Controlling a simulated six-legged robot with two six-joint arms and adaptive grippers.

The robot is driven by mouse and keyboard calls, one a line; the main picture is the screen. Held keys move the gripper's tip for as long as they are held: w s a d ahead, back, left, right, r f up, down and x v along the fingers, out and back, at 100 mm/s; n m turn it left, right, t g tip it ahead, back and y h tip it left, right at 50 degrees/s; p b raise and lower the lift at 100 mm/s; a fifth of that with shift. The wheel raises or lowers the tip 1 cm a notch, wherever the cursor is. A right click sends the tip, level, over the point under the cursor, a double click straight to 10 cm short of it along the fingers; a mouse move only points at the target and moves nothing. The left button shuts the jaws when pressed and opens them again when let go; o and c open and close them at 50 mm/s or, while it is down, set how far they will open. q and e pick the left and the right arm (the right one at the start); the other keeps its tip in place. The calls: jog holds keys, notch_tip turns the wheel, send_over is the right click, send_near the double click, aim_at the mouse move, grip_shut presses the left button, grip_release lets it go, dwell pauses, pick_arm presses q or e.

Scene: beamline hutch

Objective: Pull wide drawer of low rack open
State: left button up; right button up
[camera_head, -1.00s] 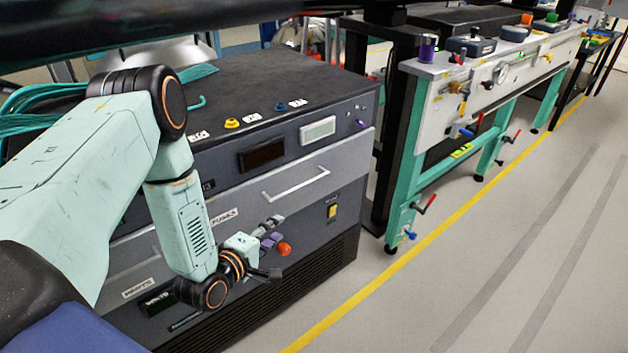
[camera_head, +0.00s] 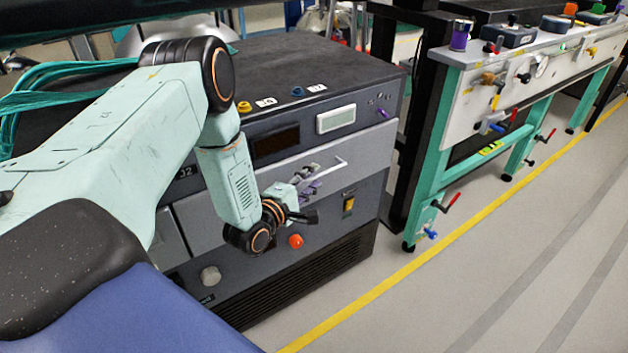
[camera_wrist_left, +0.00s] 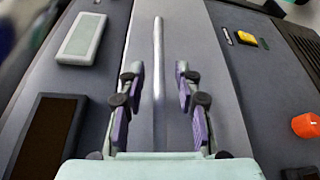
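The low rack (camera_head: 345,232) is a dark cabinet in the head view. Its wide drawer (camera_head: 372,150) has a light grey front with a pale bar handle (camera_head: 341,163), and looks shut. In the left wrist view the drawer front (camera_wrist_left: 208,50) runs up the middle with the handle (camera_wrist_left: 158,45) along it. My left gripper (camera_head: 312,178) is at the drawer front, over the left part of the handle. In the wrist view its fingers (camera_wrist_left: 159,78) are apart, one on each side of the handle's line. I cannot tell whether they touch it. My right gripper is not in view.
A red knob (camera_head: 296,241) and a yellow switch (camera_head: 349,204) sit below the drawer. A display panel (camera_head: 336,119) is above it. A green-legged bench (camera_head: 428,200) stands to the right. The floor (camera_head: 430,300) in front is clear, with a yellow line.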

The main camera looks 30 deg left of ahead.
pick_arm(q)
jog(key=shift+w+d, duration=0.15)
jog(key=shift+w, duration=0.4)
jog(key=shift+c, duration=0.4)
grip_shut()
